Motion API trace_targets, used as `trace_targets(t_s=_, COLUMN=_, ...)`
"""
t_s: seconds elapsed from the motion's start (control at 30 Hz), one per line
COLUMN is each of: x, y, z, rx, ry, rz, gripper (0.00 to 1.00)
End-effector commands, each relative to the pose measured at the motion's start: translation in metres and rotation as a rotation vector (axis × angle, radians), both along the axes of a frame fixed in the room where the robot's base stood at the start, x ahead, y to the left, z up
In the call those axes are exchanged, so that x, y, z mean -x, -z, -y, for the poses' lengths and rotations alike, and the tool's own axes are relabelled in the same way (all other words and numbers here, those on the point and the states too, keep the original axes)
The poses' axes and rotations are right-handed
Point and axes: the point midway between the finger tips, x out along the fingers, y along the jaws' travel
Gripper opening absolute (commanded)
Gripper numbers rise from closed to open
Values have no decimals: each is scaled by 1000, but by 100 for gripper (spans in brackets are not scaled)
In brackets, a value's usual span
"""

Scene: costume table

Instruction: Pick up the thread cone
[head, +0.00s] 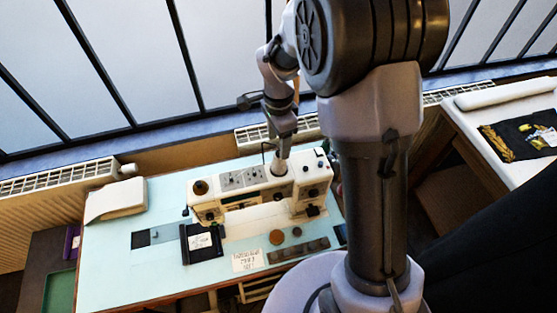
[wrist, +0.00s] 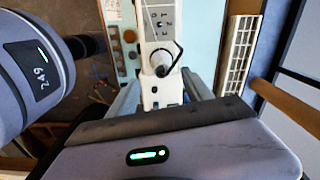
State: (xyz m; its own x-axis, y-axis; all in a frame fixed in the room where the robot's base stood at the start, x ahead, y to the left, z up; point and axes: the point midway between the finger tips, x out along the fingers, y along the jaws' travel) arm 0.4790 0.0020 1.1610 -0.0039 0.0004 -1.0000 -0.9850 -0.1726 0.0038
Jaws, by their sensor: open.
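A pale thread cone (head: 281,165) appears to stand upright on top of the white sewing machine (head: 230,199), towards its right part. In the wrist view the cone (wrist: 161,62) shows from above between my fingers, partly crossed by a black curved hook or wire. My gripper (head: 281,146) points down just above the cone in the head view. In the wrist view my gripper (wrist: 163,92) is open, one finger on each side of the cone's line. Whether a finger touches the cone cannot be told.
The machine stands on a light blue table (head: 130,270). A dark box with a white label (head: 201,243), a written card (head: 247,260) and small round items lie in front. A cream folded item (head: 115,201) lies at the left. A radiator (head: 60,179) and windows are behind.

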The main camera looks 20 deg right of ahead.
Motion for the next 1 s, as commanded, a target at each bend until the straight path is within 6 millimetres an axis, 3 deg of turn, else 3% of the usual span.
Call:
trace_targets(t_s=0.33, x=-3, y=56, z=2, rx=0, ry=0, rz=-1, gripper=59)
trace_targets(t_s=0.6, x=-3, y=61, z=2, rx=0, ry=-1, rz=1, gripper=59)
trace_targets(t_s=0.9, x=-3, y=61, z=2, rx=0, ry=-1, rz=1, gripper=0)
trace_targets(t_s=1.0, x=-3, y=61, z=2, rx=0, ry=-1, rz=1, gripper=0)
